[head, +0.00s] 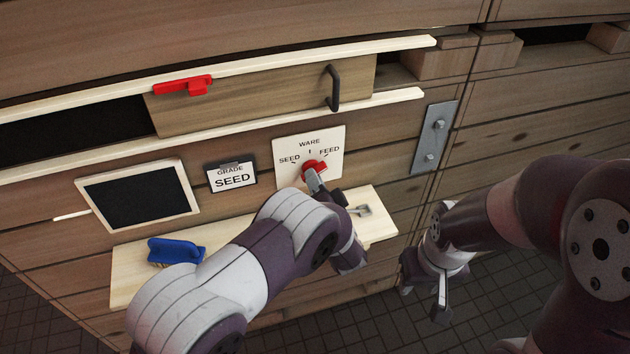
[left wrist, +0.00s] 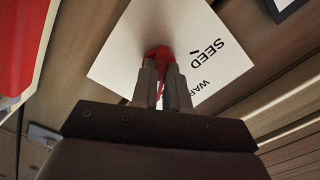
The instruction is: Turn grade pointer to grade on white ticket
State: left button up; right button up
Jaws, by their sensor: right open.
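The white ticket (head: 232,179) reads GRADE SEED and sits in a dark holder on the wooden wall. To its right is a white dial plate (head: 335,141) with SEED at left, WARE at top and FEED at right. The red grade pointer (head: 314,166) is on the plate; it also shows in the left wrist view (left wrist: 160,55). My left gripper (head: 315,181) has its fingers on both sides of the pointer, shut on it. The fingers partly hide the pointer, so its exact direction is unclear. My right gripper (head: 422,289) is open and empty, low at the right.
A wooden shelf (head: 128,278) below carries a blue brush (head: 175,251) and a small metal item (head: 361,210). A framed blackboard (head: 138,196) is left of the ticket. Above are a sliding panel with a dark handle (head: 332,88) and a red piece (head: 183,86).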

pick_arm(q)
grip_shut()
jog(key=shift+w+d+f+n+b, duration=0.1)
jog(key=shift+d+n+b, duration=0.05)
jog(key=shift+n+b, duration=3.3)
jog(key=shift+s+d+r+n+b, duration=0.1)
jog(key=shift+n+b, duration=2.15)
jog(key=shift+n, duration=2.3)
jog(key=shift+w+d+f+n+b, duration=0.1)
jog(key=shift+d+n+b, duration=0.05)
jog(key=shift+n+b, duration=3.3)
jog(key=shift+n+p, duration=0.55)
jog(key=shift+n, duration=0.1)
